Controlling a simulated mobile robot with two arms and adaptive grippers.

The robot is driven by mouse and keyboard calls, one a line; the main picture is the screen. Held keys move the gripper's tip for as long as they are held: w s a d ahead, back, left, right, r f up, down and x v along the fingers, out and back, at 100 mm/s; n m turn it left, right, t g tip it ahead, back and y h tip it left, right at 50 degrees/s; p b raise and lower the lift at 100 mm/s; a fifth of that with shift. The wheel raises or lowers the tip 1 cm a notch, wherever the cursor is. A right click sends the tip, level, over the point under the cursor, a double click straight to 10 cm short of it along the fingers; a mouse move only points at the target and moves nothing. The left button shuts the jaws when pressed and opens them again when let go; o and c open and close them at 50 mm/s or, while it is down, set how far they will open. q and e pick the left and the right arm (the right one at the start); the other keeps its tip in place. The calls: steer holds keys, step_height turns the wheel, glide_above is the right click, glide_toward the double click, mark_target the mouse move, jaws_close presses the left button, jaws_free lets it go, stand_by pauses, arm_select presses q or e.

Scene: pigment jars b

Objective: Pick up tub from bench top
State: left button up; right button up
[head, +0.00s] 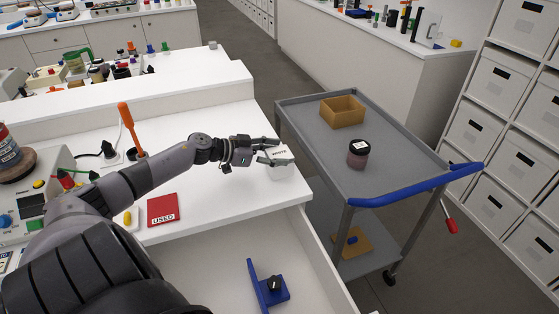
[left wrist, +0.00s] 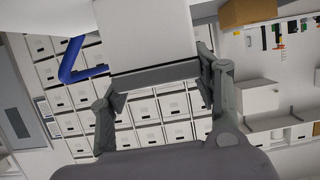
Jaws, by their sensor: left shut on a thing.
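In the left wrist view the tub (left wrist: 145,35) is a plain pale block between the fingers of my left gripper (left wrist: 158,82). It looks tilted in the head view. I cannot tell whether its underside touches the bench. My right gripper is not in view.
A grey cart (head: 317,122) with a blue handle stands right of the bench, carrying a tan box (head: 342,111) and a dark-lidded jar (head: 358,154). An open drawer (head: 225,262) juts out below. A red USED card (head: 163,209) and orange-handled tool (head: 129,125) are on the bench.

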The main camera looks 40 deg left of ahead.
arm_select(q)
steer(key=shift+c, duration=1.4)
steer(key=shift+r, duration=0.15)
